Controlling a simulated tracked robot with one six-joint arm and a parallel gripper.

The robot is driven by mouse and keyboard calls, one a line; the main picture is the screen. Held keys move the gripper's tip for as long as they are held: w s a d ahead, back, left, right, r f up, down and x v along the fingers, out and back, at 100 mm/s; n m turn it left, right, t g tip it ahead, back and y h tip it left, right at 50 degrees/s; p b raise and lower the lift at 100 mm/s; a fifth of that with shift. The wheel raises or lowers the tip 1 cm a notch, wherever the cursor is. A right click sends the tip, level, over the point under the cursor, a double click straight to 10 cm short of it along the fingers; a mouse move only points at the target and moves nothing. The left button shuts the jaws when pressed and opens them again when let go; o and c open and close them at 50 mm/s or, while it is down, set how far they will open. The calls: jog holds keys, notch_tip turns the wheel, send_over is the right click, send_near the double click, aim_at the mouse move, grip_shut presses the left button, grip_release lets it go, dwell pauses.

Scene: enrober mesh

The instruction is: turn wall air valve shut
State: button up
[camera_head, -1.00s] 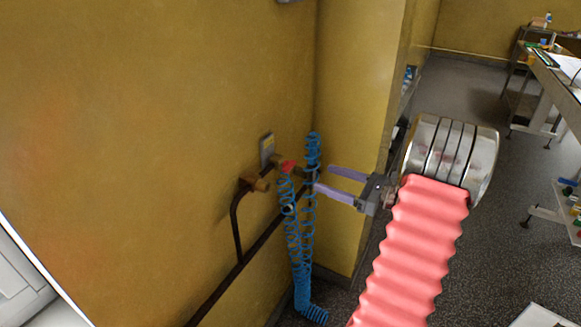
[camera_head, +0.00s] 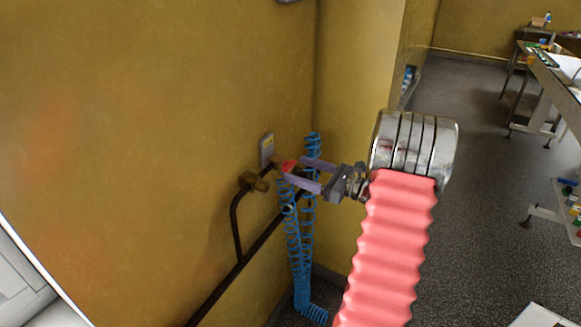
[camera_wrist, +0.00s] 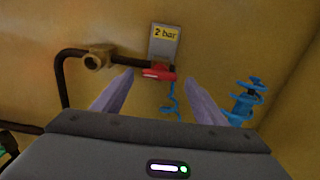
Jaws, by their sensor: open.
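The wall air valve has a red handle (camera_head: 288,166) on a dark pipe at the yellow wall. In the wrist view the red handle (camera_wrist: 158,73) lies across the pipe's end, below a small "2 bar" plate (camera_wrist: 165,45). My gripper (camera_head: 297,172) is open, its two purple fingers pointing at the valve. In the wrist view the handle shows between and just beyond the fingertips (camera_wrist: 160,77). I cannot tell whether either finger touches it. The valve body is partly hidden by the handle.
A brass fitting (camera_wrist: 98,58) sits on the pipe left of the valve. A coiled blue hose (camera_head: 300,235) hangs below and behind the fingers, close to them. A wall corner juts out just right of the hose. Benches (camera_head: 560,90) stand far right, with open floor between.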

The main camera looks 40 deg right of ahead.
aim_at(292, 167)
jog(key=shift+x, duration=2.25)
jog(key=shift+c, duration=0.6)
jog(key=c, duration=0.9)
